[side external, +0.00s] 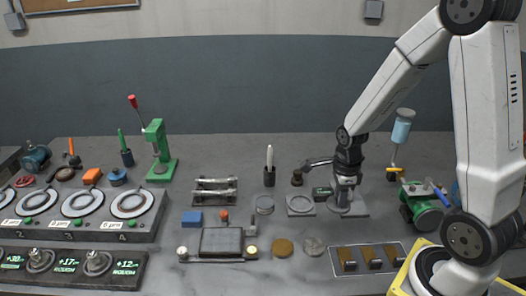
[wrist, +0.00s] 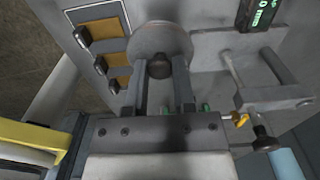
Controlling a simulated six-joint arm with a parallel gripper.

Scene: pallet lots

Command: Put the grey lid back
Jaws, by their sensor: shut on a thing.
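The grey lid (wrist: 158,36) is a flat round disc with a dark knob (wrist: 160,67) on top. My gripper (wrist: 162,72) is shut on this knob, one finger on each side, and the disc lies beyond the fingertips. In the side view my gripper (side external: 343,198) points down over a pale grey base plate at the right of the middle. The lid is mostly hidden there by the gripper. I cannot tell whether the lid touches what is below it.
A green-lit gauge (side external: 322,193) stands close left of the gripper, beside a square plate with a ring (side external: 300,205). A green machine (side external: 424,208) stands at right.

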